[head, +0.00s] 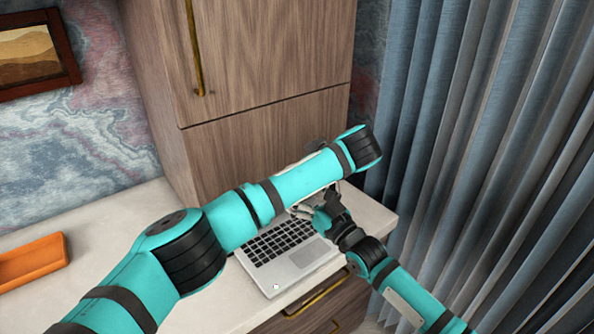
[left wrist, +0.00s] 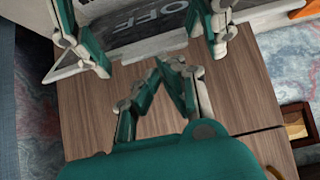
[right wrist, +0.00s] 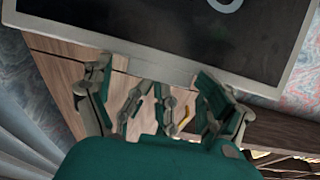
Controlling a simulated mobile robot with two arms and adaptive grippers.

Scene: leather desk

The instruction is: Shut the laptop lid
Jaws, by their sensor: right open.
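The laptop (head: 292,258) lies on the desk, its keyboard half facing up. Its lid stands raised, mostly hidden behind my left arm in the head view. The lid's dark screen with a pale frame fills the top of the right wrist view (right wrist: 190,30); a dark panel with white letters shows in the left wrist view (left wrist: 150,22). My right gripper (right wrist: 158,90) is open close to the lid's edge; I cannot tell whether it touches. It is by the laptop's right side in the head view (head: 308,208). My left gripper (left wrist: 160,68) is near the lid; its jaw opening is unclear.
A wooden cabinet (head: 255,145) rises behind the laptop, and curtains (head: 480,150) hang at the right. An orange tray (head: 33,262) sits on the pale desk (head: 115,232) at far left. A drawer handle (head: 318,302) is below the desk's front edge. My arms cross close together.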

